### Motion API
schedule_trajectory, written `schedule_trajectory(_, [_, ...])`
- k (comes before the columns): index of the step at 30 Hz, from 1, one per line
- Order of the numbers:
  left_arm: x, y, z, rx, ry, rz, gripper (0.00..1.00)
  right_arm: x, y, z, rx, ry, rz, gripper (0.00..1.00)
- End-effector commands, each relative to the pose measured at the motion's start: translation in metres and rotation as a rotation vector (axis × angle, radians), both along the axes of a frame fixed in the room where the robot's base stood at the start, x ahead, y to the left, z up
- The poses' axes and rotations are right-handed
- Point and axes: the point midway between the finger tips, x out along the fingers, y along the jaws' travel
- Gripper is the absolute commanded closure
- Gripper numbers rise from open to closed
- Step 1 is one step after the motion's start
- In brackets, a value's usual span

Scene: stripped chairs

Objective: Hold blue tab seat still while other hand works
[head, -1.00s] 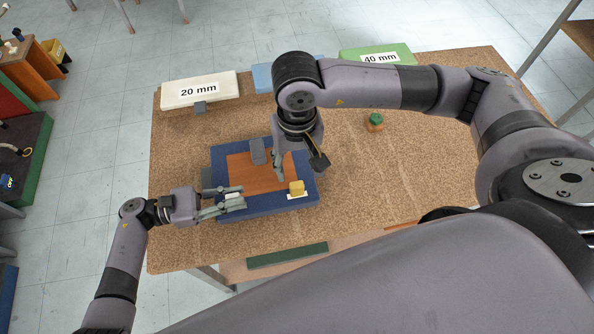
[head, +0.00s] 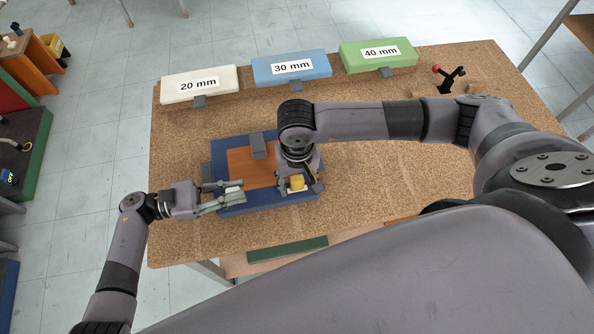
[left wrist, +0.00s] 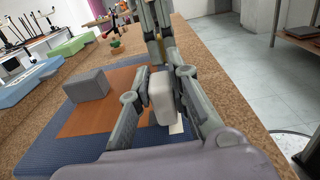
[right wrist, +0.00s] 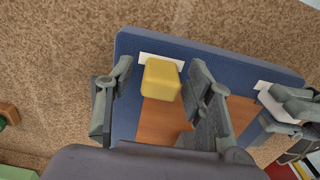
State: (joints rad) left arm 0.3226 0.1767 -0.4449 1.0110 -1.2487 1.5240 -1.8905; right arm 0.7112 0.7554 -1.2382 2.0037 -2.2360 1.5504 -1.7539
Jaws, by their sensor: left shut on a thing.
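A blue seat pad (head: 228,165) with a brown board (head: 240,162) in its middle lies on the cork-topped table. My left gripper (head: 238,193) is shut on a small white block (left wrist: 161,97) at the pad's near-left edge. A yellow block (right wrist: 161,80) sits near the pad's near-right corner, over a white strip (right wrist: 162,58); it also shows in the head view (head: 298,183). My right gripper (right wrist: 160,68) is lowered over it, open, with one finger on each side. A gap shows beside the left finger in the right wrist view. A grey block (head: 258,145) stands at the pad's far edge.
Slabs marked 20 mm (head: 200,86), 30 mm (head: 291,68) and 40 mm (head: 378,55) lie along the table's (head: 400,190) far edge. A black clamp-like thing with a red knob (head: 448,78) stands at the back right.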

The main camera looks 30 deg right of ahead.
Motion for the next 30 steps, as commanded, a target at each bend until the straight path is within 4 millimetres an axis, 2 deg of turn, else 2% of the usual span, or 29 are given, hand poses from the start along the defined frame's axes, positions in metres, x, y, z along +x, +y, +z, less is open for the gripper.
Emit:
schedule_trajectory(2, [0.0003,0.0002,0.0000,0.000,-0.001,0.000,1.00,0.0001,0.0002,0.0003,0.000,0.000,0.000,0.57])
schedule_trajectory(21, [0.0002,0.0003,0.0000,0.000,0.000,0.001,1.00,0.0003,-0.0001,0.0006,0.000,0.000,0.000,1.00])
schedule_trajectory(30, [0.0002,0.0004,0.0000,0.000,0.000,0.001,1.00,0.0003,-0.0003,0.0006,-0.001,0.000,0.000,1.00])
